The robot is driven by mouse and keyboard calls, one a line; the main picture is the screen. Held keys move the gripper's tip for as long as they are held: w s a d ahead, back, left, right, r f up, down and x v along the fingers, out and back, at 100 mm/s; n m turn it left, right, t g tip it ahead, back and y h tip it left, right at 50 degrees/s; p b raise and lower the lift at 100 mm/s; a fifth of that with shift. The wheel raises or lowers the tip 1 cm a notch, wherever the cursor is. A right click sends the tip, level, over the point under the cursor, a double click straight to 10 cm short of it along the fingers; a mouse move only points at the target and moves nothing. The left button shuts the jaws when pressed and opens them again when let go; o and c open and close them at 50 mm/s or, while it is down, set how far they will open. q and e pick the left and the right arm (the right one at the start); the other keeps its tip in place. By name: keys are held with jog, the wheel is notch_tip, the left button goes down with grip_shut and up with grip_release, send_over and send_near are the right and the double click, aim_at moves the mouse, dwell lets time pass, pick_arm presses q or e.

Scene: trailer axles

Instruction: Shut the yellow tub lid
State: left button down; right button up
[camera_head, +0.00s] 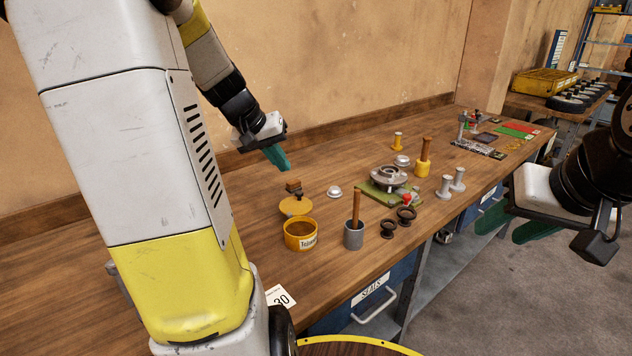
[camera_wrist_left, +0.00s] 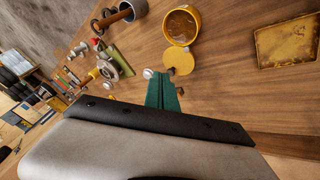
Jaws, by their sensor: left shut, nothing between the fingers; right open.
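The yellow tub (camera_head: 300,241) stands near the front of the workbench with its top open and brown contents showing; it also shows in the left wrist view (camera_wrist_left: 196,26). Its round yellow lid (camera_head: 295,207) is at the tub's far side, off the opening; it also shows in the left wrist view (camera_wrist_left: 179,60). Whether it lies flat or is tilted is hard to tell. A small brown block (camera_head: 293,187) is at the lid's far edge. My left gripper (camera_head: 280,164) is shut and empty, above the bench behind the lid. My right gripper (camera_head: 515,225) is open and empty, off the bench's front edge.
Right of the tub are a grey cup with a wooden handle (camera_head: 354,234), dark rings (camera_head: 388,229), a silver dome (camera_head: 334,192) and a green fixture with a metal hub (camera_head: 388,180). A worn yellow tray (camera_wrist_left: 287,42) lies beside the tub in the left wrist view.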

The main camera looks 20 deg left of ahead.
pick_arm(q)
jog(key=w+a+f+n, duration=0.1)
jog(key=w+a+f, duration=0.35)
jog(key=a, duration=0.45)
send_near(297, 198)
notch_tip(297, 198, down, 3)
jog(key=a, duration=0.3)
jog(key=shift+w+d+f, duration=0.1)
jog(key=shift+w+d, duration=0.2)
jog(key=shift+d, duration=0.3)
jog(key=shift+w+d+f, duration=0.1)
jog(key=shift+w+d, duration=0.2)
jog(key=shift+d, duration=0.25)
jog(key=shift+w+d+f, duration=0.15)
jog(key=shift+w+d, duration=0.2)
jog(key=shift+d, duration=0.25)
jog(key=shift+d, duration=0.1)
